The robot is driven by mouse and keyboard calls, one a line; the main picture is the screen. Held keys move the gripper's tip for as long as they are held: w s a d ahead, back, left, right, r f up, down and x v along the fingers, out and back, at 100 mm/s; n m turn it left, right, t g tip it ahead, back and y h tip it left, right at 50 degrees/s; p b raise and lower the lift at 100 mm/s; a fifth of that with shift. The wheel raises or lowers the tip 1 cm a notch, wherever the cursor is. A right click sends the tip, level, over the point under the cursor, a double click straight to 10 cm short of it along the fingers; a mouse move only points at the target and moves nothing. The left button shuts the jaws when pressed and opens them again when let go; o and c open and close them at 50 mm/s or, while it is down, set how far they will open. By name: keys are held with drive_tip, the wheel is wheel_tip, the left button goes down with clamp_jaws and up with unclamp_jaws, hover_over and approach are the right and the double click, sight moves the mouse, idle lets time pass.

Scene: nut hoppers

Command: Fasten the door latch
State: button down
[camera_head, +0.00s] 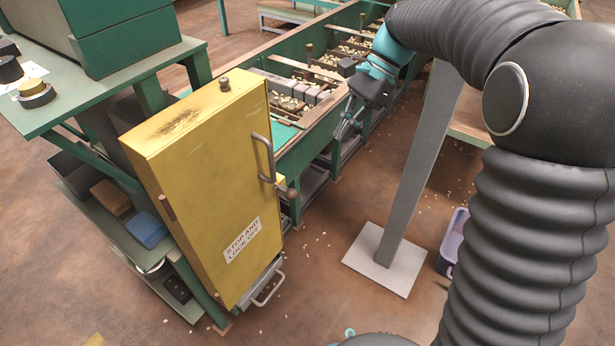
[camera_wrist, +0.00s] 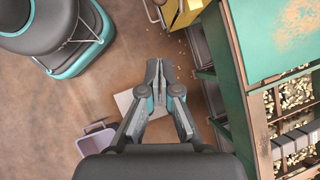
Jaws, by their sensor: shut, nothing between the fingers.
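A yellow cabinet (camera_head: 205,185) stands at left in the head view, with a door face carrying a "STOP AND LOCK OFF" sign (camera_head: 242,240). A grey bar handle (camera_head: 264,158) is on the door's right edge. A dark ball-ended lever (camera_head: 290,193), which looks like the latch, sticks out just below it. I cannot tell whether it is engaged. My gripper (camera_head: 343,132) is shut and empty, up and to the right of the handle, apart from the cabinet. In the wrist view my gripper (camera_wrist: 154,68) points toward the floor, with part of the yellow cabinet (camera_wrist: 187,12) at the top edge.
A green hopper line (camera_head: 300,150) with nuts runs behind the cabinet. A grey post on a pale base plate (camera_head: 365,262) stands to the right. A lilac bin (camera_head: 455,238) is on the floor beyond it. A green bench (camera_head: 130,75) is at left. Floor before the cabinet is mostly clear.

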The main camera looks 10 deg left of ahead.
sight(289, 192)
drive_tip(key=shift+a+f, duration=0.1)
idle(0.3)
drive_tip(key=s+a+r+b+x, duration=0.1)
drive_tip(key=s+b+x, duration=0.1)
drive_tip(key=x, duration=1)
drive_tip(key=shift+s+a+b, duration=0.15)
drive_tip(key=shift+a+b, duration=0.2)
drive_tip(key=shift+a, duration=0.05)
drive_tip(key=shift+r, duration=0.15)
